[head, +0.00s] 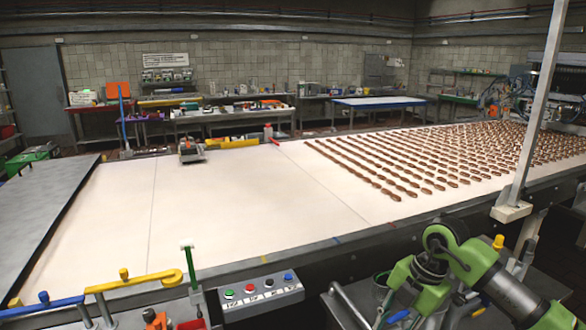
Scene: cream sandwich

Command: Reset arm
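A green and dark grey jointed arm comes in from the lower right of the head view; I take it to be my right arm. It rises to a bent joint and folds back down toward the bottom edge. No gripper fingers can be made out on it. My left arm and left gripper do not show. A wide white conveyor belt (210,210) fills the middle. Rows of brown cream sandwiches (430,160) lie on its right part, apart from the arm.
A control box (262,293) with coloured buttons sits at the belt's front edge. Yellow and blue pipes (133,283) run at lower left. A pale post (535,110) stands at right. A dark metal surface (45,205) lies at left. The belt's left part is mostly bare.

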